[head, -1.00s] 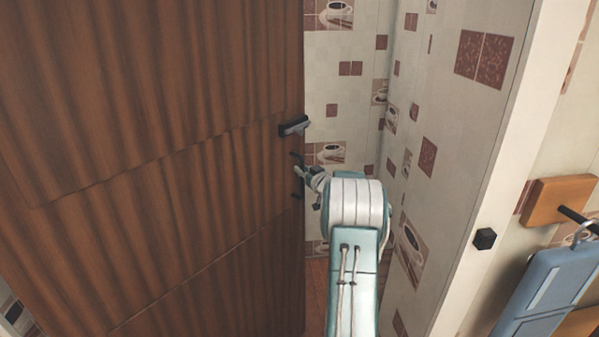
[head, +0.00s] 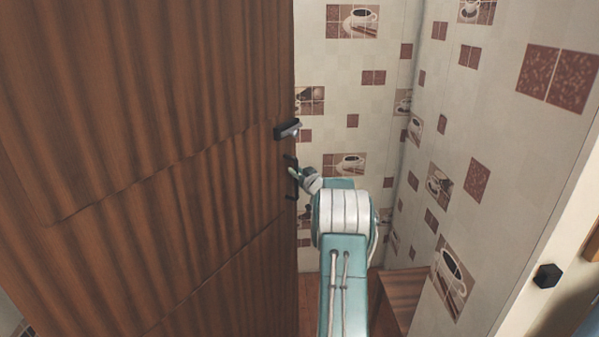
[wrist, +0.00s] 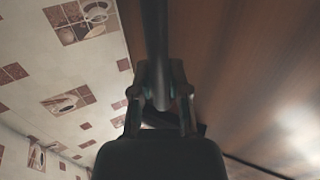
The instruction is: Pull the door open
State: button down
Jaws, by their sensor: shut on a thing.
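The brown wooden door (head: 150,150) fills the left of the head view and stands open, with a gap to the tiled wall on its right. A dark pull handle (head: 292,178) is near its right edge, below a dark and silver fitting (head: 287,130). My gripper (head: 297,177) is at this handle, partly hidden by my arm. In the wrist view the dark handle bar (wrist: 161,60) runs between the two fingers of my gripper (wrist: 162,98), which are shut on it. The door face (wrist: 240,70) lies to the right there.
Walls with cup-patterned tiles (head: 350,100) stand behind and to the right of the opening. A brown wooden piece (head: 402,295) is low behind my arm. A white door frame (head: 560,260) with a small black block (head: 547,276) is at the right.

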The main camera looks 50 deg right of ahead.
jog(key=c, duration=0.6)
grip_release()
jog(key=shift+s+d+r, duration=0.1)
jog(key=shift+d, duration=0.15)
jog(key=v, duration=1.2)
